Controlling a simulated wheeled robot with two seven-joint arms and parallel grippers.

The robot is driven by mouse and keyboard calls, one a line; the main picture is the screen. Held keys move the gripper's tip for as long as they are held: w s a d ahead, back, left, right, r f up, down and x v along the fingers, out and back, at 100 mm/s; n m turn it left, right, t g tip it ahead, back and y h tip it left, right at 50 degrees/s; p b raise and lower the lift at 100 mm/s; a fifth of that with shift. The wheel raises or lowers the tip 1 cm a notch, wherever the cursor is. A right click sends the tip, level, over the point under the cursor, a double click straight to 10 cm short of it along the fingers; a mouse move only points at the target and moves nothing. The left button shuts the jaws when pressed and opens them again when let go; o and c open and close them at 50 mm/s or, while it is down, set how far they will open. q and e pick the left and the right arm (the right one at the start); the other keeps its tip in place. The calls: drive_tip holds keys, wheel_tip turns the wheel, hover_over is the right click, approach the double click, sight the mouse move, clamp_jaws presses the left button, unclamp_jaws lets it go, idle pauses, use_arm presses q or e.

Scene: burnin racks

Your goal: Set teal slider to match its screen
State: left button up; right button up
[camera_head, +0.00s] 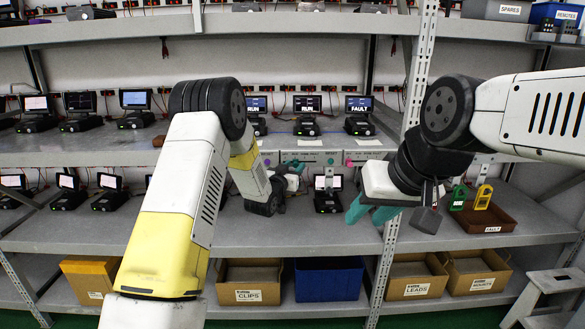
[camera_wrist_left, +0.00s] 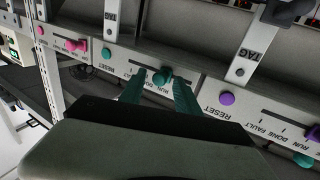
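The teal slider knob (camera_wrist_left: 162,77) sits in a slot on the shelf-edge panel, over the label that begins "RUN", in the left wrist view. My left gripper (camera_wrist_left: 158,92) has its two teal fingers apart, one on each side of the knob, with visible gaps. In the head view my left gripper (camera_head: 291,165) is at the panel, partly hidden by my arm. The middle screen (camera_head: 307,104) above reads RUN. A teal button (camera_wrist_left: 106,53) is beside the slider. My right gripper (camera_head: 371,211) is open and empty, in front of the rack post.
A purple button (camera_wrist_left: 226,98) and a pink slider (camera_wrist_left: 78,45) flank the teal panel. Neighbouring screens read RUN (camera_head: 257,104) and FAULT (camera_head: 359,104). A metal post (camera_head: 417,75) stands right of the panels. A brown tray (camera_head: 487,226) with padlock-shaped tags is at right.

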use_arm(q)
drive_tip(key=v, duration=0.7)
drive_tip(key=shift+s, duration=0.25)
drive_tip(key=s+a+r+n+g+y, duration=0.2)
drive_tip(key=s+a+r+g+y, duration=0.25)
drive_tip(key=s+a+r, duration=0.65)
drive_tip(key=s+a+n+g, duration=0.1)
drive_tip(key=s+g, duration=0.2)
drive_tip(key=s, duration=1.1)
drive_tip(key=s+a+r+g, duration=0.1)
drive_tip(key=s+a+g, duration=0.1)
drive_tip(key=s, duration=1.3)
drive_tip(key=shift+r+n+g, duration=0.2)
drive_tip(key=shift+n+g, duration=0.2)
drive_tip(key=shift+g, duration=0.05)
